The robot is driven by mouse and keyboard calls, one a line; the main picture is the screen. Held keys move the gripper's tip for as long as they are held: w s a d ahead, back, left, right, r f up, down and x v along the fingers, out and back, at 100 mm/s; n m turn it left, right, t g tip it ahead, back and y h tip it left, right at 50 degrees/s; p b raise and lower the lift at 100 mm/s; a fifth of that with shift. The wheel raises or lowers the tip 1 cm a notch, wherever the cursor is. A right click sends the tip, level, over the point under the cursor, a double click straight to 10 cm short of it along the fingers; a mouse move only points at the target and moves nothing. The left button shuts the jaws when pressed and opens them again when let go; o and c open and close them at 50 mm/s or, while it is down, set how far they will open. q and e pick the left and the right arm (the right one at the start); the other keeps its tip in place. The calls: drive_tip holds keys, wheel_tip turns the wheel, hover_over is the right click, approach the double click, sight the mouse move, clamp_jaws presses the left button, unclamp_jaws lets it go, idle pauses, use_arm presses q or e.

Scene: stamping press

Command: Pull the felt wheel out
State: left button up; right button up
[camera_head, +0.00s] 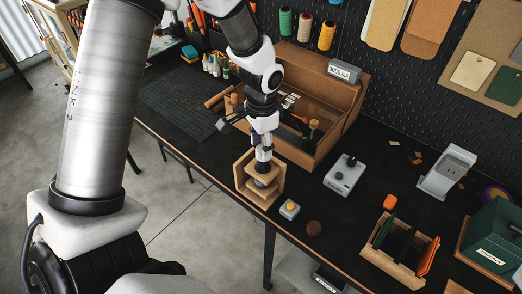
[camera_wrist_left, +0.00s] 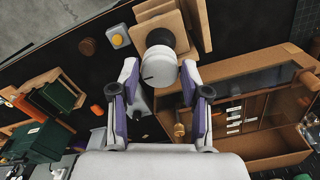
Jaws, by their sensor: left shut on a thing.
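A white round piece (camera_wrist_left: 160,67) with a dark line on its face, which I take to be the felt wheel, sits between the fingertips of my left gripper (camera_wrist_left: 160,75) in the left wrist view. The gripper is shut on it. Behind it a dark round part (camera_wrist_left: 160,38) shows at the wooden stand (camera_wrist_left: 170,18). In the head view my left gripper (camera_head: 263,150) points down into the open-sided wooden stand (camera_head: 248,188) near the bench's front edge. The fingers partly hide the piece there, and I cannot tell whether it touches the stand. My right gripper is out of view.
A wooden tool box (camera_head: 325,130) stands close behind the stand. A yellow-button box (camera_head: 290,209) and a brown disc (camera_head: 314,228) lie to its right. A grey box (camera_head: 345,174) and a wooden rack (camera_head: 385,260) stand farther right. Left of the stand the floor is open.

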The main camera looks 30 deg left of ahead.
use_arm(q)
drive_tip(key=shift+w, duration=0.1)
drive_tip(key=shift+w+r, duration=0.25)
drive_tip(key=shift+r, duration=0.15)
drive_tip(key=shift+r+p, duration=0.55)
drive_tip(key=shift+r, duration=0.1)
drive_tip(key=shift+r+p, duration=0.3)
drive_tip(key=shift+r, duration=0.45)
drive_tip(key=shift+w+d+r, duration=0.1)
drive_tip(key=shift+r, duration=0.45)
drive_tip(key=shift+w+d+r, duration=0.1)
drive_tip(key=shift+r, duration=0.45)
drive_tip(key=shift+s+r, duration=0.1)
drive_tip(key=shift+r, duration=0.5)
drive_tip(key=shift+s+a+r, duration=0.1)
drive_tip(key=shift+s+a, duration=0.05)
